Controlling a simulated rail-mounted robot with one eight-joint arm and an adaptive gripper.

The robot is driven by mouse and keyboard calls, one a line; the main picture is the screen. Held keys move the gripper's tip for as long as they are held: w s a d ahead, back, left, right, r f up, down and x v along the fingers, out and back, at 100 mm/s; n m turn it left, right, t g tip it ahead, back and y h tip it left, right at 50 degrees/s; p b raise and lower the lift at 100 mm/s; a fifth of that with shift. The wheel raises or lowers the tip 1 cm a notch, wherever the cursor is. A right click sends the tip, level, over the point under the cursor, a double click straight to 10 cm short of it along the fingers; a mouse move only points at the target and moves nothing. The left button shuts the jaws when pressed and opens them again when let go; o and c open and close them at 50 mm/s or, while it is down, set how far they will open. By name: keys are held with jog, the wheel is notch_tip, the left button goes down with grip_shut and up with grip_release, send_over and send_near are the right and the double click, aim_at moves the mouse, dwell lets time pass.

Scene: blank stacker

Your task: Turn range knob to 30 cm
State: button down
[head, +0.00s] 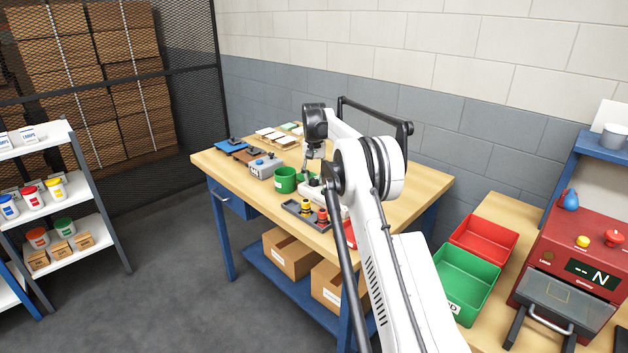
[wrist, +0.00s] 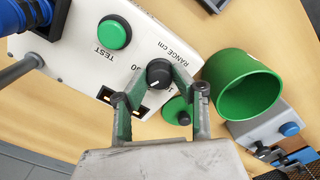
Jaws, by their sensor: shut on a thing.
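The range knob (wrist: 159,73) is a small black dial on a white box (wrist: 150,40), seen in the wrist view. The box reads RANGE CM beside the knob, with a partly covered 30 to the knob's left. A small white mark shows on the knob's lower part; its exact setting is hard to read. My gripper (wrist: 158,80) is shut on the knob, one finger on each side. The box carries a green TEST button (wrist: 114,32). In the head view, my gripper (head: 312,168) reaches down over the white box (head: 309,190), and the knob is hidden.
A green cup (wrist: 245,85) stands close to my right finger and also shows in the head view (head: 286,180). A grey device with a blue knob (head: 264,166) is farther left. A dark tray with yellow and red knobs (head: 305,209) lies in front of the box.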

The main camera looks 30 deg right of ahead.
aim_at(314, 179)
jog(key=m, duration=0.3)
jog(key=shift+m, duration=0.4)
jog(key=shift+m+b, duration=0.4)
jog(key=shift+m, duration=1.5)
jog(key=c, duration=1.4)
grip_release()
notch_tip(314, 179, up, 12)
